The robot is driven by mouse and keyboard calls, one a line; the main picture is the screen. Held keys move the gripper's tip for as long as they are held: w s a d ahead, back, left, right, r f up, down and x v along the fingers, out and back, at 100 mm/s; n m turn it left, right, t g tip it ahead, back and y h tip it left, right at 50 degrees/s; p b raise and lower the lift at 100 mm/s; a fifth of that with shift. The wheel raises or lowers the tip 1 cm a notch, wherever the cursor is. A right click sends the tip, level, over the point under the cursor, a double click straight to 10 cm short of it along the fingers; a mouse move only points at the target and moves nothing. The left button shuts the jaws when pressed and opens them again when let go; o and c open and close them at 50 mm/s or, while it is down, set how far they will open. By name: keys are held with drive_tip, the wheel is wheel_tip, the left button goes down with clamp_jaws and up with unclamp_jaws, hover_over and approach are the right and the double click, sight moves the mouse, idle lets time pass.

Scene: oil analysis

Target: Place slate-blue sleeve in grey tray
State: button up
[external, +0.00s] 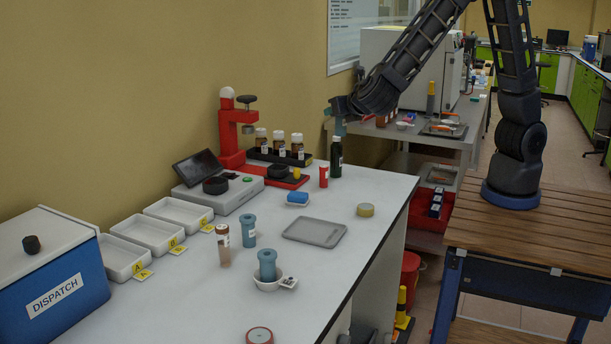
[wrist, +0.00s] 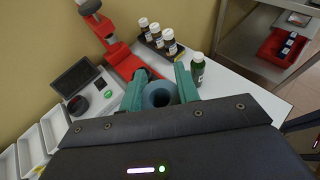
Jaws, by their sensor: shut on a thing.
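My gripper (external: 340,127) is shut on a slate-blue sleeve (wrist: 158,95), which shows as a hollow ring between the green fingers in the wrist view. In the external view my gripper is above the far part of the white bench, and the held sleeve is hard to tell from the fingers. The grey tray (external: 314,232) lies flat and empty on the bench, nearer the camera than my gripper. Two other slate-blue sleeves stand upright: one on the bench (external: 248,230), one in a small white dish (external: 267,264).
Brown bottles (external: 279,143) sit in a black rack beside a red press (external: 232,130). White trays (external: 149,232) and a blue dispatch box (external: 55,275) are at left.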

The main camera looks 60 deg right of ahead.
drive_tip(key=s+a+n+t+y, duration=0.1)
drive_tip(key=s+a+n+y, duration=0.1)
drive_tip(key=a, duration=1.9)
hover_over(310, 229)
wheel_tip(310, 229, down, 19)
drive_tip(key=shift+f, duration=0.2)
drive_tip(key=o, duration=1)
drive_tip(key=shift+f, duration=0.1)
drive_tip(key=shift+c, duration=0.2)
drive_tip(key=shift+s+r, duration=0.2)
drive_tip(key=shift+s, duration=0.05)
drive_tip(key=v, duration=1.1)
drive_tip(key=shift+a, duration=0.3)
drive_tip(key=shift+s+r, duration=0.1)
drive_tip(key=shift+s, duration=0.05)
